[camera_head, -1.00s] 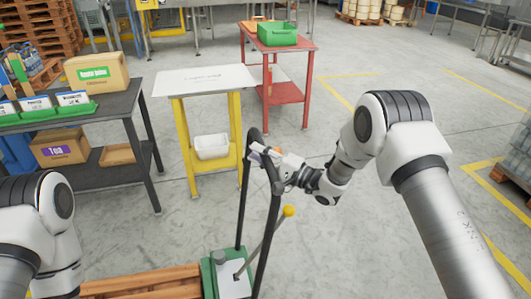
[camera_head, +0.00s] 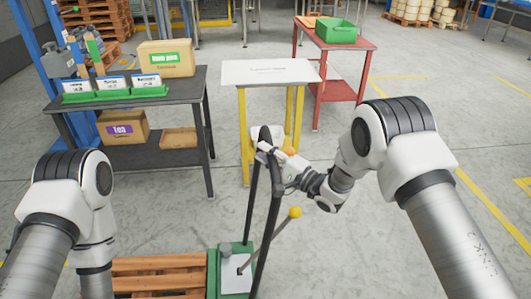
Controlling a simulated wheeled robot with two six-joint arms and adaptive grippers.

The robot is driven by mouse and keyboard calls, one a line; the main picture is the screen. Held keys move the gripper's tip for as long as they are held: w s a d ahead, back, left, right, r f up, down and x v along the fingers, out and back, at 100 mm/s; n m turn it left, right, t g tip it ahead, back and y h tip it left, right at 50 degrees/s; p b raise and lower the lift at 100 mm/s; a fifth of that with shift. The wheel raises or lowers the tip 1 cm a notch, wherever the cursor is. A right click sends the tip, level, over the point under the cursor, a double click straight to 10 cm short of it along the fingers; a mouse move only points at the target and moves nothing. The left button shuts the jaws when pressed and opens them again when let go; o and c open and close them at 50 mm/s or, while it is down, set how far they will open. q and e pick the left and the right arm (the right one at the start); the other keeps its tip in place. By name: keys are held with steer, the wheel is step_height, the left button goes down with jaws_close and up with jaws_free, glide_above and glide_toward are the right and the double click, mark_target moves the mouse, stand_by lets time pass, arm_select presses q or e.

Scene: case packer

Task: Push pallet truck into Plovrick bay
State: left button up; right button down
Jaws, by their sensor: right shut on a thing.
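The pallet truck (camera_head: 242,249) stands low in front of me, with a green body, a tall black handle frame (camera_head: 254,193) and a lever with a yellow knob (camera_head: 294,212). A wooden pallet (camera_head: 160,283) lies against its left side, partly cut off by the bottom edge. My right gripper (camera_head: 267,153) is shut on the upper part of the black handle. My left arm comes down at the left, and its gripper is out of the picture. No bay marked Plovrick can be read.
A black table (camera_head: 187,93) with labelled green trays and boxes stands at left. A red table (camera_head: 345,40) stands farther back. Floor at right is open, with yellow lines.

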steer(key=shift+s+d+f, duration=0.1)
steer(key=shift+d+f, duration=0.3)
steer(key=shift+d, duration=0.3)
steer(key=c, duration=0.9)
jaws_free()
steer(key=shift+a, duration=0.1)
steer(key=shift+w+a+r, duration=0.1)
steer(key=shift+w+a, duration=0.05)
steer(key=shift+w, duration=0.05)
steer(key=v, duration=1.2)
steer(key=shift+a, duration=0.1)
